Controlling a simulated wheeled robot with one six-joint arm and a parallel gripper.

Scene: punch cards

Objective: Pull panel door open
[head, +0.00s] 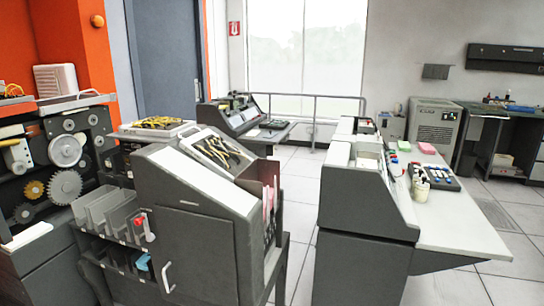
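A dark grey card machine (205,190) with a light sloped top stands left of the middle. Its flat side facing me holds a dark grey panel door (203,255), which looks shut and flush with the body. A white bar handle (167,277) is upright at the panel's left edge, low in the picture. The panel's lower part runs toward the bottom of the picture. My gripper is not in view.
Card pockets (108,215) and a red-knobbed lever (143,226) stick out left of the panel. A geared machine (60,170) stands farther left. A grey and white console (385,220) stands right, with a tiled floor aisle (298,215) between.

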